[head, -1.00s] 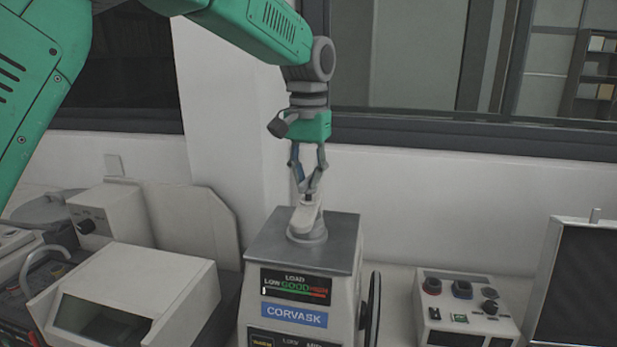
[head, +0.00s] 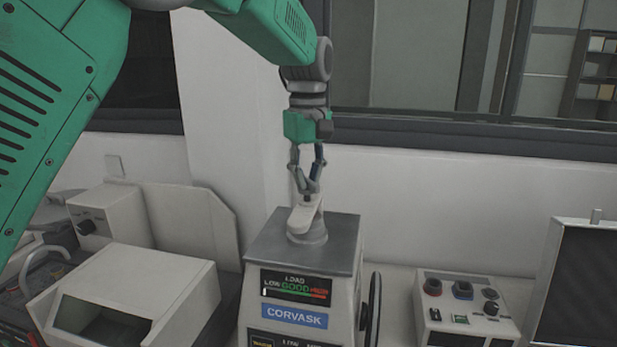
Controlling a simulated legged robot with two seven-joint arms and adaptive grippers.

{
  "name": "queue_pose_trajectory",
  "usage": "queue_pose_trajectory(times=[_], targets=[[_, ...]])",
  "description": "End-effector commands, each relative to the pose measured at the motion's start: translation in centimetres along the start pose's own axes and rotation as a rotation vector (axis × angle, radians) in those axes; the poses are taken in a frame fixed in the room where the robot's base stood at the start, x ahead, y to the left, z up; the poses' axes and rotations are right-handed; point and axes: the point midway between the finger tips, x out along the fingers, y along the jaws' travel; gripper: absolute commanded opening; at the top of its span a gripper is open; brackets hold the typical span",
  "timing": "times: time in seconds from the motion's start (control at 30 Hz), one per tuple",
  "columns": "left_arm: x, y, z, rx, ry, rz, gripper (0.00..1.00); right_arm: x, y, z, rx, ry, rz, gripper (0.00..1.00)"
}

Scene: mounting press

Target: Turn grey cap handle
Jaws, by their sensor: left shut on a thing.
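The mounting press (head: 262,257) stands at the middle bottom of the head view, with a grey top plate and a CORVASK label. On its top sits the round grey cap (head: 308,237) with a pale handle (head: 303,214) across it. My left gripper (head: 309,194) comes down from above, pointing down. Its fingers are shut on the upper end of the handle, and they hide part of it. The load display (head: 296,287) on the press front reads LOW, GOOD, HIGH, with a small light mark at the low end. My right gripper is not in view.
A beige box with an open front (head: 130,290) stands left of the press. A control box with knobs (head: 463,305) and a dark-screened panel (head: 580,285) stand to the right. A dark wheel (head: 374,308) is on the press's right side. The wall is close behind.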

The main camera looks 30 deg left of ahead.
Motion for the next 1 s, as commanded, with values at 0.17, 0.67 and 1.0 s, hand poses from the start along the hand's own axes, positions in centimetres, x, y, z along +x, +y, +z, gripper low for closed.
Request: queue_pose_trajectory(times=[0.17, 0.67, 1.0], targets=[[-0.37, 0.19, -0.26, -0.166, 0.01, 0.011, 0.0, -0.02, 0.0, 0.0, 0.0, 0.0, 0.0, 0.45], [-0.38, 0.15, -0.24, -0.601, 0.008, 0.013, 0.0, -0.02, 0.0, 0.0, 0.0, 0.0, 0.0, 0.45], [-0.35, 0.12, -0.19, -0.764, 0.006, 0.012, 0.0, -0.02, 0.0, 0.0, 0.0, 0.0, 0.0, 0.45]])
